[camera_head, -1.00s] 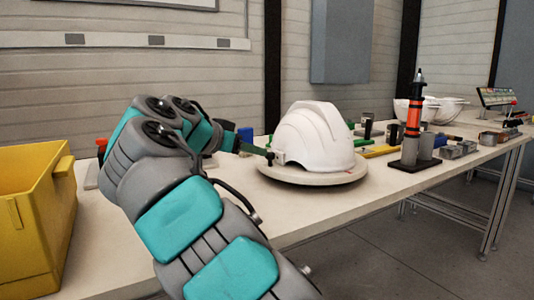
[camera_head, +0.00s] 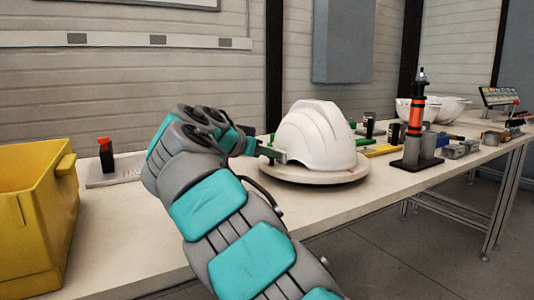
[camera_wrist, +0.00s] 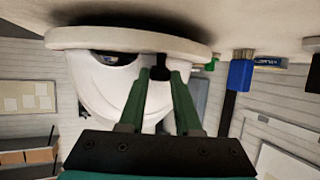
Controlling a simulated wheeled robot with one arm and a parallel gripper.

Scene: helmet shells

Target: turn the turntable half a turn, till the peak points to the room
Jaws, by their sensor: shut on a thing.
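The white helmet shell (camera_head: 314,137) sits on the round pale turntable (camera_head: 325,178) on the bench. My gripper (camera_head: 283,157) is at the left side of the turntable, level with the lower part of the shell. The wrist view shows the scene upside down, with the turntable (camera_wrist: 130,38) above and the shell (camera_wrist: 88,85) below. There my gripper (camera_wrist: 160,78) has its green fingers shut on a small dark peg (camera_wrist: 160,72) by the turntable's rim. The peg is mostly hidden in the head view. I cannot tell clearly where the shell's peak points.
A yellow bin (camera_head: 38,215) stands at the left. A dark bottle with a red cap (camera_head: 106,158) is behind my arm. A black and orange device (camera_head: 415,130) stands right of the turntable, with several small parts beyond. The bench's front strip is clear.

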